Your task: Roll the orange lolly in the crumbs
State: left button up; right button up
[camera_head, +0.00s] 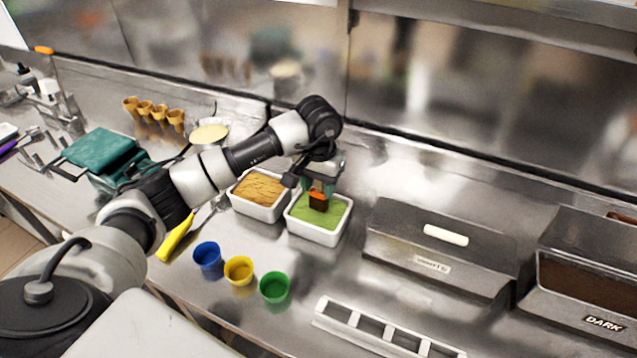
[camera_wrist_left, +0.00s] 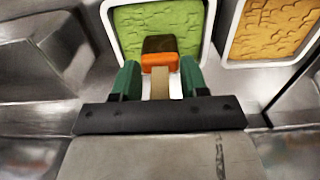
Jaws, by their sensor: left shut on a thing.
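The orange lolly (camera_head: 318,194) has a dark brown coated end. It also shows in the left wrist view (camera_wrist_left: 159,60), with its pale wooden stick between green fingers. My left gripper (camera_head: 319,183) is shut on this stick, and it also shows in the left wrist view (camera_wrist_left: 160,82). The lolly hangs with its dark end down over the white tub of green crumbs (camera_head: 317,237). I cannot tell whether the dark end touches the crumbs. A white tub of tan crumbs (camera_head: 258,188) stands just left of it. My right gripper is not in view.
Blue (camera_head: 207,257), yellow (camera_head: 239,270) and green (camera_head: 275,287) cups stand in front of the tubs. A slotted white rack (camera_head: 375,331) lies at front right. A lidded steel box (camera_head: 440,245) and a DARK bin (camera_head: 590,280) stand to the right.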

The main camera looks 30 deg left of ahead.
aim_at(318, 191)
pick_arm(q)
jog(key=shift+f+b, duration=1.9)
jog(key=shift+f, duration=0.3)
jog(key=shift+b, duration=0.3)
jog(key=shift+d, duration=0.1)
jog(key=shift+d+b, duration=0.3)
jog(key=shift+d, duration=0.4)
jog(key=shift+a+b, duration=0.8)
jog(key=shift+a, duration=0.8)
jog(key=shift+d+b, duration=0.4)
jog(key=shift+d, duration=1.2)
jog(key=shift+a+b, duration=0.4)
jog(key=shift+a, duration=0.4)
